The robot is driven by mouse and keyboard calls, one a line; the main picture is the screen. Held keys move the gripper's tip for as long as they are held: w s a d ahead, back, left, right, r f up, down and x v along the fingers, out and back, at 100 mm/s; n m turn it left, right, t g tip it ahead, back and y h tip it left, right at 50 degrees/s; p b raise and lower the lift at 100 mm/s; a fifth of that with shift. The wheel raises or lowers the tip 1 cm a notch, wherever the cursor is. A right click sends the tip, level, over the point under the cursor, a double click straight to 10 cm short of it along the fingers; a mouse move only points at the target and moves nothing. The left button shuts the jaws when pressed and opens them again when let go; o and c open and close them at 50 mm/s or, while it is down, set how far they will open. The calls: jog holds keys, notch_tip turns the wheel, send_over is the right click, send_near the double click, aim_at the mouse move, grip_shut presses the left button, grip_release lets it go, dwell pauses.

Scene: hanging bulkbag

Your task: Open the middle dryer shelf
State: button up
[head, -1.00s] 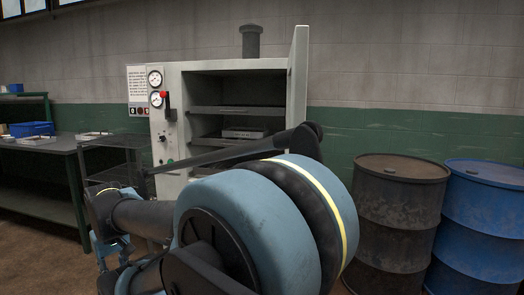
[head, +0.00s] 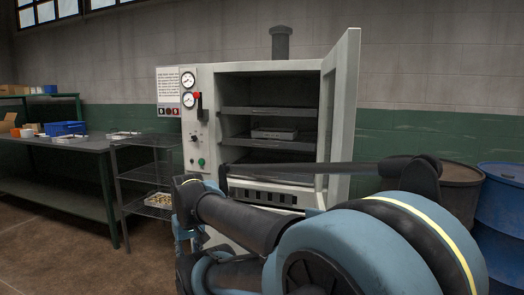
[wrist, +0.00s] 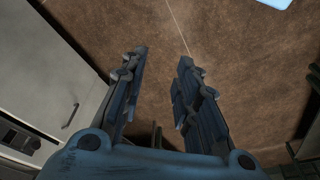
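The dryer (head: 205,130) is a pale grey cabinet against the wall, with its door (head: 341,110) swung open to the right. Inside are dark shelves. The middle shelf (head: 270,143) is level inside the cabinet and carries a small grey tray (head: 274,133). Another shelf (head: 265,111) is above it, and a lower one (head: 270,157) is partly hidden by my arm. My gripper (wrist: 160,58) is open and empty in the wrist view, pointing over brown floor. In the head view my arm hides the fingers.
A wire rack (head: 150,178) with a tray of small parts stands just left of the dryer. A long workbench (head: 60,145) with a blue bin (head: 65,128) is farther left. A dark drum (head: 458,185) and a blue drum (head: 503,210) stand at the right.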

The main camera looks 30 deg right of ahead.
jog(key=w+d+r+m+t, duration=0.1)
jog(key=w+r+m+t, duration=0.15)
jog(key=w, duration=0.55)
jog(key=w+d+r+m+t+y, duration=0.1)
jog(key=w+r+m+t, duration=0.15)
jog(key=w, duration=0.55)
jog(key=w+d+r+m+t, duration=0.2)
jog(key=w+r+t, duration=0.15)
jog(key=w, duration=0.45)
jog(key=w+d+r+m+t+h, duration=0.4)
jog(key=w+d+r+m, duration=0.25)
jog(key=w+d, duration=0.4)
jog(key=s+d+r+m+g+h, duration=0.1)
jog(key=s+d+m+h, duration=0.1)
jog(key=d+m+h, duration=0.75)
jog(key=s+d+m+g+h, duration=0.1)
jog(key=s+d+m+h, duration=0.3)
jog(key=d, duration=1.1)
jog(key=w+d+r+y, duration=0.1)
jog(key=w+d+r, duration=0.2)
jog(key=w+d, duration=1)
jog(key=shift+r+m, duration=0.4)
jog(key=shift+s, duration=0.1)
grip_shut()
